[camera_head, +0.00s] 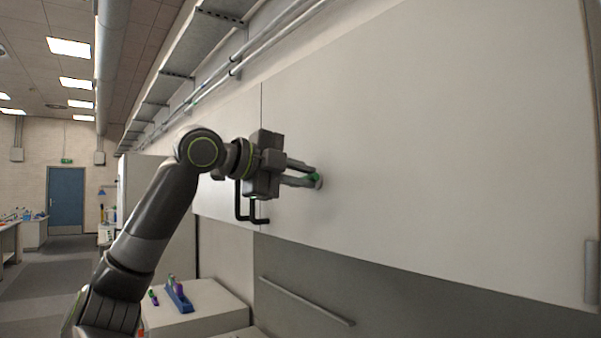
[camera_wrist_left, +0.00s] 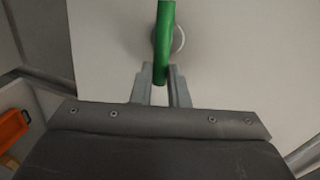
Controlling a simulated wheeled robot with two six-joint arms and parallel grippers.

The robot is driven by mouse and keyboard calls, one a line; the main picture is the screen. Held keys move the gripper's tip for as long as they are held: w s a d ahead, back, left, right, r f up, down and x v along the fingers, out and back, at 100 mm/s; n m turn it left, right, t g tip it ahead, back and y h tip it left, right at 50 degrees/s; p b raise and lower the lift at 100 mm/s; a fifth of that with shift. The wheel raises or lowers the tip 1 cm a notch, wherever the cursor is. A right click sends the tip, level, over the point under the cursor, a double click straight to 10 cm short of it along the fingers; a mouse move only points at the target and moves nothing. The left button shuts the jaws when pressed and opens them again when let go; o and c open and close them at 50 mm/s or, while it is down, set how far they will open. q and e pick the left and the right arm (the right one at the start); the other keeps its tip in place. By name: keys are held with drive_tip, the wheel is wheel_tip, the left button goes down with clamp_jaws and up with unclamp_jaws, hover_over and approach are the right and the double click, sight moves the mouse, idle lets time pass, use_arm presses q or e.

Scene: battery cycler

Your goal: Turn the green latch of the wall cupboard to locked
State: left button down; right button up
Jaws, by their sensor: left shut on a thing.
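The wall cupboard's white door (camera_head: 430,130) fills the right of the head view. The green latch (camera_head: 315,177) sits on a round base on the door. In the left wrist view the latch (camera_wrist_left: 165,40) is a green bar standing up and down in the picture, in front of a pale ring. My left gripper (camera_head: 308,175) reaches the latch from the left and is shut on it. Its fingers (camera_wrist_left: 161,80) grip the lower end of the bar in the left wrist view. The fingers partly hide the latch in the head view. My right gripper is not in view.
A black handle (camera_head: 240,210) hangs at the cupboard's lower edge, close below my left gripper. Pipes (camera_head: 270,40) run along the wall above. A white counter (camera_head: 205,305) with a blue rack (camera_head: 178,295) stands below. An orange thing (camera_wrist_left: 12,128) shows at the wrist view's left.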

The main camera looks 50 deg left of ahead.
use_arm(q)
drive_tip(key=shift+f+m+y, duration=0.25)
drive_tip(key=shift+m+y, duration=0.05)
drive_tip(key=shift+m, duration=0.3)
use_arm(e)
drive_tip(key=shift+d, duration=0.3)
use_arm(q)
drive_tip(key=c, duration=1.4)
unclamp_jaws()
